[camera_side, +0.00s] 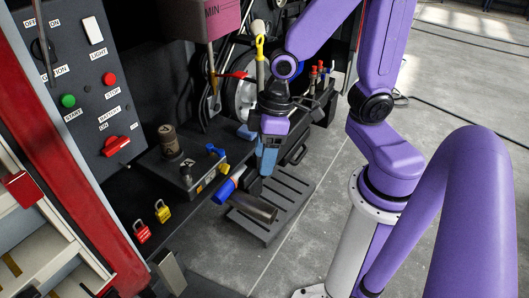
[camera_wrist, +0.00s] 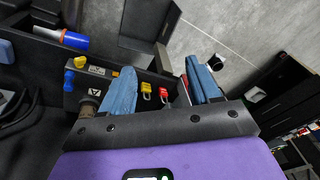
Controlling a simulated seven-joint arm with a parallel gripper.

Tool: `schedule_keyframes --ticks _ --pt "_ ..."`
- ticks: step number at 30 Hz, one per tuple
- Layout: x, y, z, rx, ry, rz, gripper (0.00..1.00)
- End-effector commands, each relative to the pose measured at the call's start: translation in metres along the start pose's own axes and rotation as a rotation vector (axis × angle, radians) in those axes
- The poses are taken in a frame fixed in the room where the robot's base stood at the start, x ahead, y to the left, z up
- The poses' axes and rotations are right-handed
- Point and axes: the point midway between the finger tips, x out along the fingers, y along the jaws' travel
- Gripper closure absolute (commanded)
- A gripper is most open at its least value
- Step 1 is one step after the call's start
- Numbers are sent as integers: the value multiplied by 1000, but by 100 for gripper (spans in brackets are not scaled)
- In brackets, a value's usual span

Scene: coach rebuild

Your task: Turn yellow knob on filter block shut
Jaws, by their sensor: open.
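The filter block (camera_side: 180,172) is a dark box on the left half of the side view, with a brown cylinder on top. The small yellow knob (camera_side: 224,168) shows at its right end, near a blue lever (camera_side: 215,150). In the wrist view the filter block (camera_wrist: 88,88) is left of centre, partly hidden by a finger. My gripper (camera_side: 267,172) has blue fingers and is right of the block, apart from the knob. In the wrist view my gripper (camera_wrist: 158,68) is open and empty.
A slotted black step (camera_side: 285,205) is below. Open floor lies to the right.

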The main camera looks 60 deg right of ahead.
Motion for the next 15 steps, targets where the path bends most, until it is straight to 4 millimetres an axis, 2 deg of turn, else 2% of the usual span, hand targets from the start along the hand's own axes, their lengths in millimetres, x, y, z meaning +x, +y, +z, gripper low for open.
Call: schedule_keyframes --ticks 1,2,3,7,11,15 --pt "0 0 0 0 0 0 38" --pt "0 0 0 0 0 0 45" --pt "0 0 -1 -1 0 1 58" --pt "4 8 -12 -47 -11 12 100" --pt "14 30 -40 -176 -44 37 100" --pt "33 71 -74 -374 -102 62 100"
